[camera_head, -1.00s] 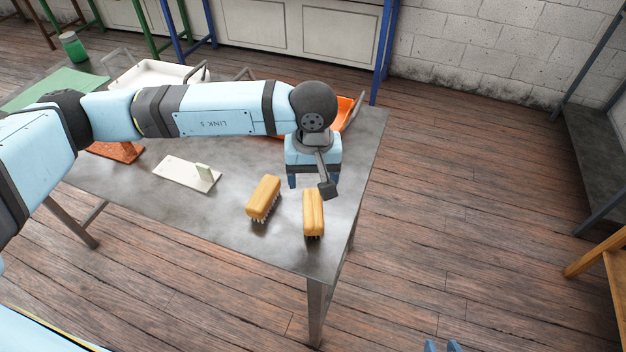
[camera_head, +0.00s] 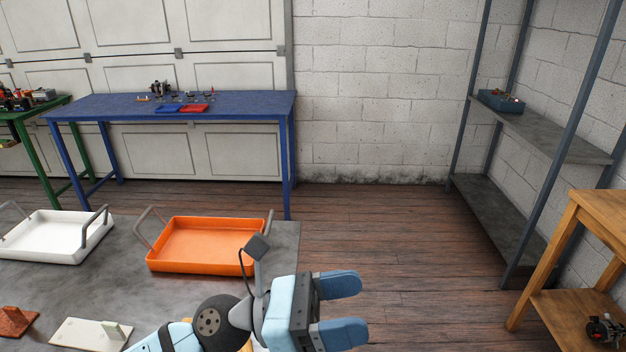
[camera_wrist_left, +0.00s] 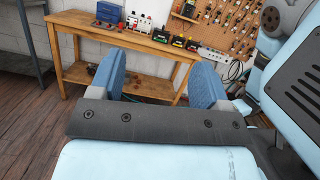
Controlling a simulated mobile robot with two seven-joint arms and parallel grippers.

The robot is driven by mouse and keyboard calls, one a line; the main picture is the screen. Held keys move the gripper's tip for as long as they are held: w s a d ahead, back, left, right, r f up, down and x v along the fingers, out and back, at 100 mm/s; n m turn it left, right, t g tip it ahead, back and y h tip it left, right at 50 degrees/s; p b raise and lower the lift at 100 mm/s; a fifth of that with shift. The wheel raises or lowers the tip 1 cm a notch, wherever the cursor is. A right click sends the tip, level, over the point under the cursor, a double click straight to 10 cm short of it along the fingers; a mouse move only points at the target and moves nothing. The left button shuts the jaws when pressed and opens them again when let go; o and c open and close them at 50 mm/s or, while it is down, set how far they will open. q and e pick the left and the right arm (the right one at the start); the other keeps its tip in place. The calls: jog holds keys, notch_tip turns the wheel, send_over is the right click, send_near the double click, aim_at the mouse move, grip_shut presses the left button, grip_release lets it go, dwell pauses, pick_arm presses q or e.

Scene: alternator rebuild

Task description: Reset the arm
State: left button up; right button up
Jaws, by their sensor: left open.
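My left gripper (camera_head: 340,308) is open and empty in the head view, at the bottom centre, beyond the right edge of the grey metal table (camera_head: 110,262). Its two blue fingers point to the right. In the left wrist view the two blue fingers of my left gripper (camera_wrist_left: 160,82) stand apart with nothing between them. My left arm comes in low from the left over the table's front part. The brushes are mostly hidden; a sliver of yellow shows behind the arm. My right gripper does not show.
On the grey table are an orange tray (camera_head: 205,245), a white tray (camera_head: 55,237) and a white plate (camera_head: 85,335). A blue table (camera_head: 230,103) stands behind. A grey shelf (camera_head: 560,135) and wooden bench (camera_head: 600,205) are at right. The floor between is clear.

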pick_arm(q)
jog(key=w+a+n+t+y, duration=0.45)
jog(key=n+t, duration=0.55)
jog(key=n, duration=0.3)
jog(key=w+a+n+t+y, duration=0.35)
jog(key=a+n+t, duration=0.25)
jog(key=n+t, duration=0.5)
jog(key=a+f+n+g+y, duration=0.3)
jog(key=a+f+n+y, duration=0.55)
jog(key=n, duration=0.55)
jog(key=s+a+f+n+g+y, duration=0.5)
jog(key=s+a+f+n+g, duration=0.25)
jog(key=f, duration=0.35)
jog(key=s+a+f+n+g, duration=0.2)
jog(key=s+f+n+g, duration=0.15)
jog(key=s, duration=0.35)
jog(key=s+a+f+n+g, duration=0.2)
jog(key=s+f+g, duration=0.2)
jog(key=s, duration=0.3)
jog(key=w+d+f+m+t+h+p, duration=0.1)
jog(key=w+d+f+t+h+p, duration=0.1)
jog(key=w+d+t+p, duration=0.4)
jog(key=d+t+h+p, duration=0.1)
jog(key=t+p, duration=0.1)
jog(key=p, duration=0.3)
jog(key=shift+w+f+h, duration=0.25)
jog(key=shift+w+h, duration=0.1)
